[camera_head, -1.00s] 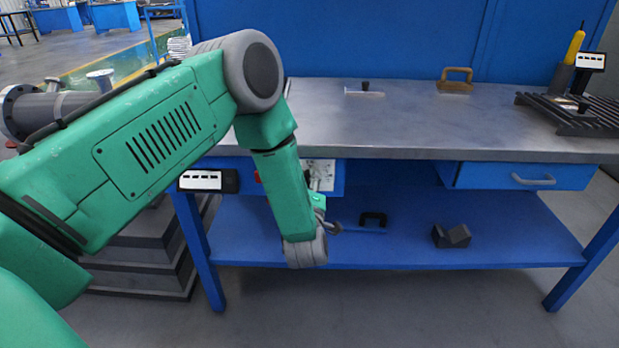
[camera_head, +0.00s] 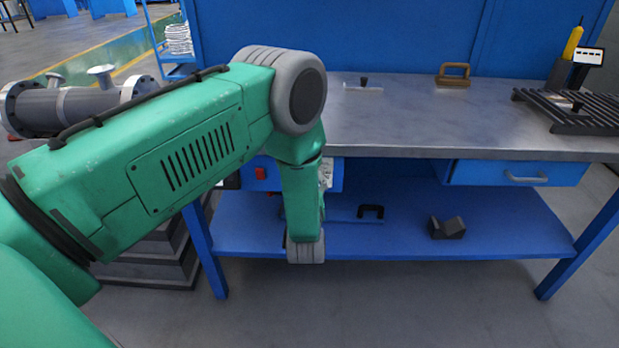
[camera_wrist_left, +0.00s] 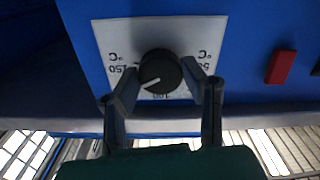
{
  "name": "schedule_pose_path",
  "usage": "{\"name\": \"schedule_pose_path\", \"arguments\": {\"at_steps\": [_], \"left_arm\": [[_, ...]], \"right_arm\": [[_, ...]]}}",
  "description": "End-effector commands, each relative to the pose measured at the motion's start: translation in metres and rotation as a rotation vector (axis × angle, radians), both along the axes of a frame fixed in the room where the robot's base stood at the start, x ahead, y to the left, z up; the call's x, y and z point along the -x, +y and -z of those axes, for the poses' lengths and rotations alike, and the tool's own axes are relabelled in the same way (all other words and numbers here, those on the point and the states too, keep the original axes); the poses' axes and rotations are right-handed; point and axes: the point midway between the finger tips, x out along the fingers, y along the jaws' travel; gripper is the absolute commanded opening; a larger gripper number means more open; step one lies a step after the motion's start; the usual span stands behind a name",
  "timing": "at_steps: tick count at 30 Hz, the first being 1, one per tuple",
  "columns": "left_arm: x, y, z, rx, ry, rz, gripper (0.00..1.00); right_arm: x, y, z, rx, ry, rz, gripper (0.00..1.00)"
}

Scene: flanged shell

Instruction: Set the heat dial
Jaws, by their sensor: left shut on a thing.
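My left gripper (camera_wrist_left: 164,92) is shut on the dial, one finger at each side. In the head view my left arm hides the gripper and the dial; only a sliver of the plate (camera_head: 327,173) shows. My right gripper is in neither view.
A red switch (camera_head: 261,173) sits left of the plate on the blue bench front; it also shows in the wrist view (camera_wrist_left: 281,64). The metal benchtop (camera_head: 420,125) overhangs above. The lower shelf (camera_head: 400,238) holds a dark V-shaped block (camera_head: 447,228) and a black handle (camera_head: 371,211).

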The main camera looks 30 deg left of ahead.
Motion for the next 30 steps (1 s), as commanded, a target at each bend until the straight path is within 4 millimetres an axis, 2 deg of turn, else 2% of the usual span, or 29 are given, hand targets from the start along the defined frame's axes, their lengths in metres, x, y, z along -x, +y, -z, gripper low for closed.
{"name": "schedule_pose_path", "arguments": {"at_steps": [1,15,30], "left_arm": [[0.0021,-0.0042,0.0049,-0.033,0.038,0.009,0.08],[0.003,-0.0028,0.0061,-0.371,0.246,0.008,0.08],[0.0034,-0.0025,0.0068,-0.521,0.337,0.008,0.08]], "right_arm": [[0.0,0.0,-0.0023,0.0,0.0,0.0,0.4],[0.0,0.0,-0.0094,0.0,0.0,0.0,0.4],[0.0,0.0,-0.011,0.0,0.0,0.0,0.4]]}}
